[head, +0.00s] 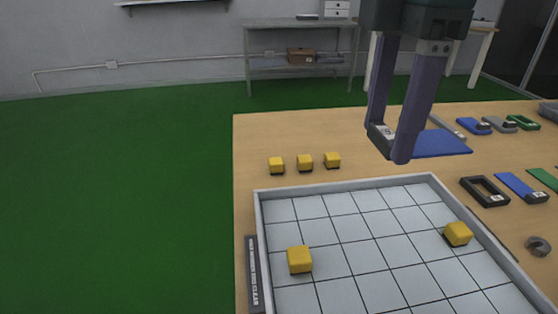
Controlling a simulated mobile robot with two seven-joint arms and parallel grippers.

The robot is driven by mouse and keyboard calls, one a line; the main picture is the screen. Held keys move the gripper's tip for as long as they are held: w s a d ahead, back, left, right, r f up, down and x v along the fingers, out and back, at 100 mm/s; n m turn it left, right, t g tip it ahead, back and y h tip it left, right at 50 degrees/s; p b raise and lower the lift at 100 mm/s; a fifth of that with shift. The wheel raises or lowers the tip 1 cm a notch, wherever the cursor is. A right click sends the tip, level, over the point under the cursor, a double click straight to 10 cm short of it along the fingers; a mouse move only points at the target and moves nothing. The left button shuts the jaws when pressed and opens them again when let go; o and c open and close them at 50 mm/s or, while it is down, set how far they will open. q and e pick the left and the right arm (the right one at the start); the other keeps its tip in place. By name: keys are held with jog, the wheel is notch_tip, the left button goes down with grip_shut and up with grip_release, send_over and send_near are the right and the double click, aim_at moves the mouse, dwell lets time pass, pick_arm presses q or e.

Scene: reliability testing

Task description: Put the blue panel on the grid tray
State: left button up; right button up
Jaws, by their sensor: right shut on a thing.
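My right gripper (390,145) comes down from the top right and is shut on a flat blue panel (441,144). The panel shows to the right of the fingertips, and its left edge is hidden by them. They appear above the far side of the table, beyond the tray. The grid tray (345,184) is a shallow grey-rimmed tray with a white gridded floor in the foreground. A yellow cube (300,259) sits at its front left and another yellow cube (457,233) at its right. My left gripper is not in view.
Three yellow cubes (305,163) stand in a row on the wooden table (255,133) behind the tray. Blue, grey and green parts lie at the right, including a black frame (485,191), a blue piece (520,186) and a grey ring (538,245). The tray's middle is clear.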

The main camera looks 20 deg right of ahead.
jog(key=b, duration=0.2)
send_over(356, 257)
notch_tip(356, 257, down, 14)
jog(key=shift+s+f, duration=0.1)
notch_tip(356, 257, down, 4)
jog(key=shift+f+b, duration=0.2)
jog(key=shift+b, duration=0.45)
jog(key=o, duration=1.3)
jog(key=shift+o, duration=0.2)
